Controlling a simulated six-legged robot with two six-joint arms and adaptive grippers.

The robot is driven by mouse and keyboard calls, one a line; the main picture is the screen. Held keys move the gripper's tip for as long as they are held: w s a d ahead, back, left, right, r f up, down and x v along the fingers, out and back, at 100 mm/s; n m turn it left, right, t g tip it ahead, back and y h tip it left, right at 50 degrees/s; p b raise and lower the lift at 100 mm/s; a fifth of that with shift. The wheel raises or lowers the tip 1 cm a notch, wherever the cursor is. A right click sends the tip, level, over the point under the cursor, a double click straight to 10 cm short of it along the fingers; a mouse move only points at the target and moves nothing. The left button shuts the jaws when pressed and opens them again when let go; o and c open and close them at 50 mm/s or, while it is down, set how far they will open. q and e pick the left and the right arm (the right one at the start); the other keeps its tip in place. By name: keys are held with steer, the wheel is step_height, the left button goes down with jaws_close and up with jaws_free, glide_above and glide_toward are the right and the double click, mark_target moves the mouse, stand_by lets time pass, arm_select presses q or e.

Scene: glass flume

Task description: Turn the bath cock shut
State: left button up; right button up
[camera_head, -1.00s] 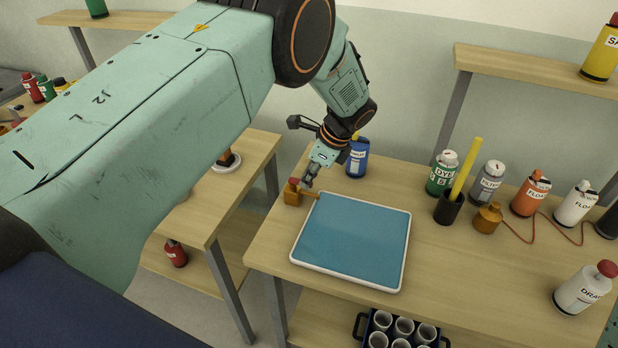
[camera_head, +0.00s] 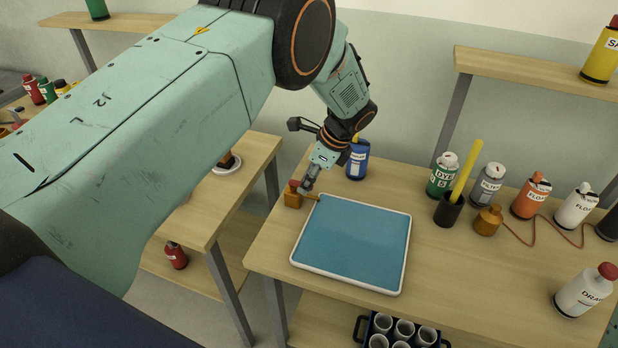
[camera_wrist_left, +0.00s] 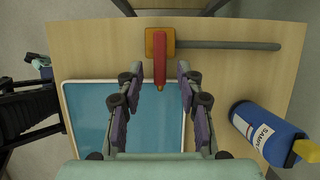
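The bath cock is a small brass-orange block (camera_head: 292,200) with a red lever (camera_head: 294,184), at the back left corner of the blue bath tray (camera_head: 297,252). In the left wrist view its body (camera_wrist_left: 155,48) is at the top, and its red lever (camera_wrist_left: 160,68) points down between the fingers. A grey pipe (camera_wrist_left: 230,45) runs right from the body. My left gripper (camera_head: 306,188) is close beside the cock; in the wrist view its fingers (camera_wrist_left: 160,75) are spread on both sides of the lever, with visible gaps. My right gripper is not in view.
A blue sample bottle (camera_head: 357,160) stands just behind the left gripper. A green dye bottle (camera_head: 441,175), a black cup (camera_head: 449,209) with a yellow stick, a brass pot (camera_head: 488,220) and float bottles stand to the right. The bench front right of the tray is mostly clear.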

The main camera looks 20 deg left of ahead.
arm_select(q)
steer(key=v, duration=1.1)
steer(key=shift+r, duration=0.45)
steer(key=shift+d, duration=0.1)
steer(key=shift+s, duration=0.1)
